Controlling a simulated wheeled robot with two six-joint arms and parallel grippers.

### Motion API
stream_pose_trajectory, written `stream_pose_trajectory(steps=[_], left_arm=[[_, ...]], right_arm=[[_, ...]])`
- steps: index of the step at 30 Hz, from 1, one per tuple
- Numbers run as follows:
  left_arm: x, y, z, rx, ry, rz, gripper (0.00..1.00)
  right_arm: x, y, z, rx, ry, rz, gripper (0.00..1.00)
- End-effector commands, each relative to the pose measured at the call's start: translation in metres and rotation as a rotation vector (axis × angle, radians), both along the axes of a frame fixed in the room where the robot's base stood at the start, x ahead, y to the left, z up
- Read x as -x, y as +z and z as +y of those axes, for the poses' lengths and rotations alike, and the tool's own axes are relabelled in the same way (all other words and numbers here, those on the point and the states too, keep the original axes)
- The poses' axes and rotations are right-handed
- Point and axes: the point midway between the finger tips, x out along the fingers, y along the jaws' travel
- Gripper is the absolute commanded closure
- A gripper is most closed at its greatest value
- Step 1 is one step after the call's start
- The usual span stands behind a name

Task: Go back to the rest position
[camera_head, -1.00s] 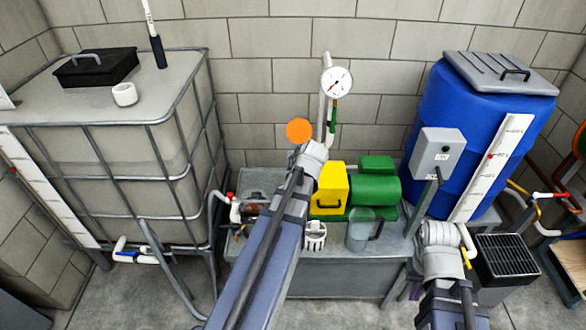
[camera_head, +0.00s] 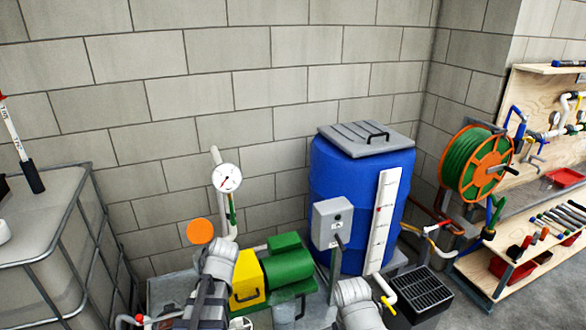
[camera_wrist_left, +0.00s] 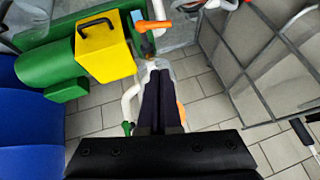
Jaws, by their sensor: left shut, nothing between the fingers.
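My left gripper (camera_wrist_left: 162,102) shows in the left wrist view with its two dark fingers together and nothing between them. It points over the tiled floor, with the yellow box (camera_wrist_left: 103,48) to its left in that view. In the head view my left arm comes up from the bottom edge near the yellow box (camera_head: 247,276), and its fingers cannot be made out. My right arm shows only as a grey rounded link at the bottom of the head view; its gripper is out of sight.
A pressure gauge (camera_head: 227,178) and an orange disc (camera_head: 200,231) stand near my left arm. A green pump motor (camera_head: 287,260), a grey switch box (camera_head: 333,222) and a blue barrel (camera_head: 345,195) are to the right. A caged tank (camera_head: 60,215) stands left, a hose reel (camera_head: 474,166) far right.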

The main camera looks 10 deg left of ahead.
Motion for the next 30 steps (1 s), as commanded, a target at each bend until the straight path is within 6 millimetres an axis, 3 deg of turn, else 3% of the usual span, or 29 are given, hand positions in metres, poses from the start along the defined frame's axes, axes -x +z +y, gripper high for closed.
stream_pose_trajectory(steps=[2, 5, 9, 12, 15, 21, 30], left_arm=[[0.003, -0.004, -0.024, 0.017, -0.042, 0.032, 1.00], [0.015, -0.014, -0.075, 0.054, -0.140, 0.118, 1.00], [0.049, -0.028, -0.163, 0.115, -0.331, 0.282, 1.00], [0.080, -0.034, -0.216, 0.152, -0.468, 0.398, 1.00], [0.110, -0.038, -0.255, 0.178, -0.584, 0.497, 1.00], [0.146, -0.039, -0.294, 0.204, -0.716, 0.609, 1.00], [0.151, -0.040, -0.299, 0.208, -0.736, 0.628, 1.00]], right_arm=[[0.000, 0.000, 0.000, 0.000, 0.000, 0.000, 1.00], [0.000, 0.000, 0.000, 0.000, 0.000, 0.000, 1.00], [0.000, 0.000, 0.000, 0.000, 0.000, 0.000, 1.00], [0.000, 0.000, 0.000, 0.000, 0.000, 0.000, 1.00], [0.000, 0.000, 0.000, 0.000, 0.000, 0.000, 1.00], [0.000, 0.000, 0.000, 0.000, 0.000, 0.000, 1.00], [0.000, 0.000, 0.000, 0.000, 0.000, 0.000, 1.00]])
